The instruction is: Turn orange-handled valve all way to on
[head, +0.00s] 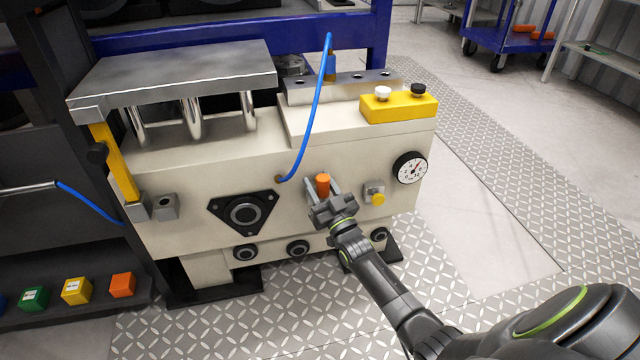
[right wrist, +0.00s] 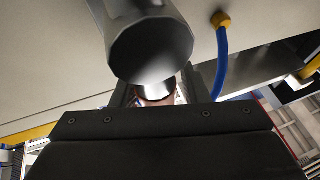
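The orange valve handle (head: 323,183) stands upright on the front of the cream drive unit (head: 190,236), right of centre in the head view. My right gripper (head: 323,188) is open, with one finger on each side of the handle. Small gaps seem to show between fingers and handle. In the right wrist view the fingers (right wrist: 157,90) stand apart with a small shiny, brownish round part (right wrist: 156,93) between them. A large grey cylinder (right wrist: 150,45) hangs close to that camera and hides much of the area; I cannot tell what it is. My left gripper is not in view.
A blue hose (head: 316,105) runs down to the unit's front, just left of the handle. A yellow button (head: 377,198) and a round gauge (head: 409,168) sit to its right. A black triangular flange (head: 244,214) is to its left.

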